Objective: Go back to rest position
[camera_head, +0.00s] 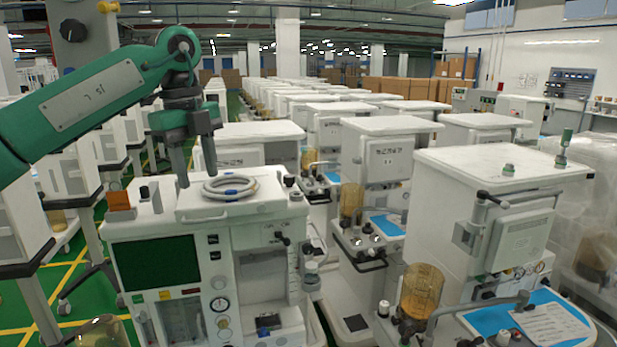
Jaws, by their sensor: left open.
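My left gripper (196,166) hangs from the green arm that comes in from the left. Its two dark fingers point down and are spread apart with nothing between them. It is above the top of the nearest anaesthesia cart (262,206), just behind and left of a coiled white hose (230,187) with blue bands that lies on the cart's white top. In this view the fingertips look close to the top, but I cannot tell the exact gap. My right gripper is not in view.
The near cart has a dark screen (156,263), an orange block (119,199) and small knobs on top. Another cart (500,165) with an amber canister (421,290) stands at the right. Rows of carts fill the back. Green floor (75,285) with yellow lines shows at lower left.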

